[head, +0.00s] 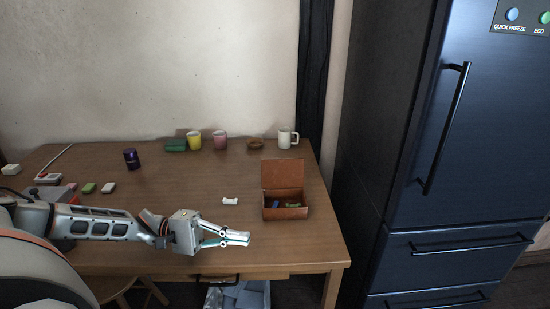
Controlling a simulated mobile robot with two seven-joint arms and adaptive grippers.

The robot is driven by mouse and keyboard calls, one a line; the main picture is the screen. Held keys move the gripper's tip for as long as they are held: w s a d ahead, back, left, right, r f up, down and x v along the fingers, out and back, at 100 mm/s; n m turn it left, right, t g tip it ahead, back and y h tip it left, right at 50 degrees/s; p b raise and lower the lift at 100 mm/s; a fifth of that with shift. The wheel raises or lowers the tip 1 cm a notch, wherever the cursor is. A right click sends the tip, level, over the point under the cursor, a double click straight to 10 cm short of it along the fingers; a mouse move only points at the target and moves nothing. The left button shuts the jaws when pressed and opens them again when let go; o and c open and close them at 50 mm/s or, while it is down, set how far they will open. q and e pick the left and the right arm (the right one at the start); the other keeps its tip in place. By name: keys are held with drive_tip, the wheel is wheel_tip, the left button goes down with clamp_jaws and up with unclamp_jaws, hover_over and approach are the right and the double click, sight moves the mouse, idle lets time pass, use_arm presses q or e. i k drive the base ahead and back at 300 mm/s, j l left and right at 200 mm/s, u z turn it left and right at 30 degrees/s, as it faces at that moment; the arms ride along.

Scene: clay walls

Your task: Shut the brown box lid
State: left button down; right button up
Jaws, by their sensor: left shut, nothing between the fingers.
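The brown box (286,213) stands on the right part of the wooden table. Its lid (282,174) is open and stands roughly upright at the back of the box. A blue item and a green item lie inside the box. My left gripper (249,238) is shut and empty. In the picture it is left of the box and a little lower, near the table's front edge, apart from box and lid. My right gripper is not in view.
A small white roll (230,201) lies left of the box. A white mug (288,138), a small brown bowl (255,145), a pink cup (220,140) and a yellow cup (194,140) stand along the back. A dark fridge (450,150) stands right of the table (210,175).

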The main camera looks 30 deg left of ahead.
sight(286, 173)
drive_tip(key=i+j, duration=1.05)
drive_tip(key=j, duration=0.1)
